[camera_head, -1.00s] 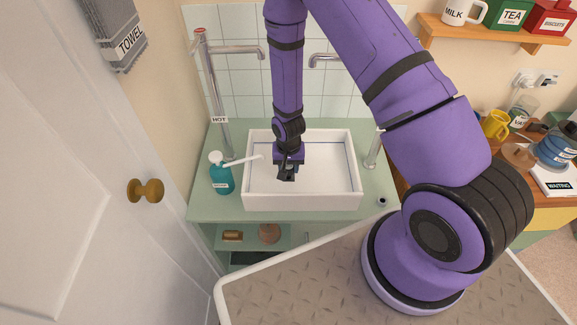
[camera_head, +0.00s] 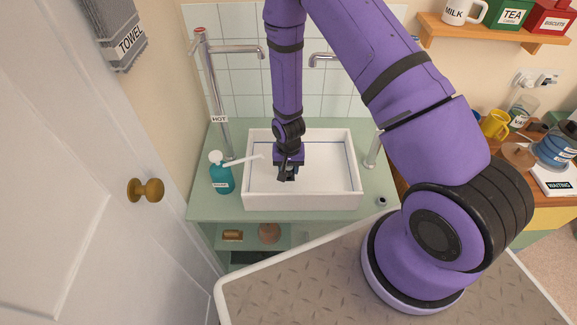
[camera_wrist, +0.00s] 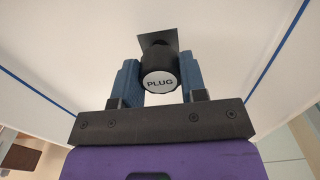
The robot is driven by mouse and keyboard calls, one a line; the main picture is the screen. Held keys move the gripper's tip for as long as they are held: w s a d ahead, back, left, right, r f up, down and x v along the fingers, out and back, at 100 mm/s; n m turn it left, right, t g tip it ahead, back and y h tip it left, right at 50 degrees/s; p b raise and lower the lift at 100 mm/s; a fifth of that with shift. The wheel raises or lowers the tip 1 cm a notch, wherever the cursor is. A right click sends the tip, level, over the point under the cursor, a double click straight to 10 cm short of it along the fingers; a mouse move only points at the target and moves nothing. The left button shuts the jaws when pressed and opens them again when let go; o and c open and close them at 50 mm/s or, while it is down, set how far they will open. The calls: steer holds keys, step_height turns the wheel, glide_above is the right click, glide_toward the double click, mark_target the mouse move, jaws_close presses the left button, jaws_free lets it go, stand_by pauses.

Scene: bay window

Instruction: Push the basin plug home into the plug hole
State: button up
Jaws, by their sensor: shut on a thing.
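My gripper (camera_head: 287,176) points down inside the white basin (camera_head: 328,201). In the wrist view its two blue fingers (camera_wrist: 159,85) are shut on the black plug (camera_wrist: 158,61), whose round white top reads PLUG. A dark square patch (camera_wrist: 158,39) shows on the basin floor just beyond the plug. The plug's lower end and the plug hole are hidden, so I cannot tell whether the plug sits in the hole. In the head view the plug is hidden by my gripper.
A tall HOT tap (camera_head: 213,90) stands at the basin's left, and a second spout (camera_head: 325,60) is partly behind my arm. A teal pump bottle (camera_head: 221,176) stands beside the basin's left wall. The basin walls surround my gripper; the right part inside is clear.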

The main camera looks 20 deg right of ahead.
steer(key=shift+f, duration=0.9)
steer(key=o, duration=1.1)
step_height(320, 180, up, 11)
steer(key=shift+f, duration=0.15)
stand_by(0.4)
